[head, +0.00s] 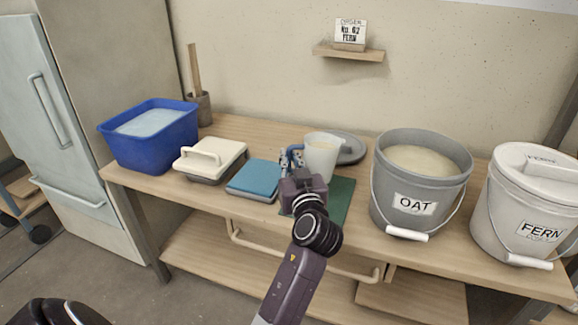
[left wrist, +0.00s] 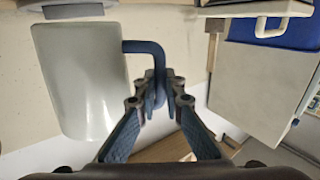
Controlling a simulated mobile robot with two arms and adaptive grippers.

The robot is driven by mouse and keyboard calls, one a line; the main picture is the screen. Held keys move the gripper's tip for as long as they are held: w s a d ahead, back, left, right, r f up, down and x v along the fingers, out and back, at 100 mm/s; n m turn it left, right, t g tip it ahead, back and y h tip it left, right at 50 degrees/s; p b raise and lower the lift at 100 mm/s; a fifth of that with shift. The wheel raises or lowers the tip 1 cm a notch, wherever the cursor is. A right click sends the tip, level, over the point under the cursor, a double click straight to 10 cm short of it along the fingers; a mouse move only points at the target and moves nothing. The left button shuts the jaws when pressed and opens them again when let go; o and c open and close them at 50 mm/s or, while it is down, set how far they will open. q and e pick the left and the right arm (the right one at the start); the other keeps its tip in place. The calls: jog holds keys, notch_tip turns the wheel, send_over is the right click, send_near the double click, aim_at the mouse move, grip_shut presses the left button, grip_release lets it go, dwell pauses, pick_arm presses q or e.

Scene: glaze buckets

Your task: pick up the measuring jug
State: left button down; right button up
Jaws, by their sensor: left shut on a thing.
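The measuring jug (head: 320,157) is a white cup with a blue handle. It stands upright over the green mat (head: 338,201) at the middle of the bench; I cannot tell whether its base touches the mat. My left gripper (head: 290,160) is at the jug's left side, shut on the handle. In the left wrist view the white jug body (left wrist: 78,82) is at the left, and the blue handle (left wrist: 150,48) runs between the fingertips of the gripper (left wrist: 158,88). My right gripper is not in view.
A grey OAT bucket (head: 415,180) and a lidded FERN bucket (head: 520,205) stand to the right. A grey round lid (head: 352,147) lies behind the jug.

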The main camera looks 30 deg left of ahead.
pick_arm(q)
notch_tip(320, 180, up, 10)
jog(key=shift+f+p, duration=0.2)
jog(key=shift+p, duration=0.9)
jog(key=shift+r+p, duration=0.35)
jog(key=shift+r, duration=1.35)
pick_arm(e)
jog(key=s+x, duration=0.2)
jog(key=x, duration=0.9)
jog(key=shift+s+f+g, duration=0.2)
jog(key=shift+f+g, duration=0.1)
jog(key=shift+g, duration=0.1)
pick_arm(q)
jog(key=shift+r, duration=0.1)
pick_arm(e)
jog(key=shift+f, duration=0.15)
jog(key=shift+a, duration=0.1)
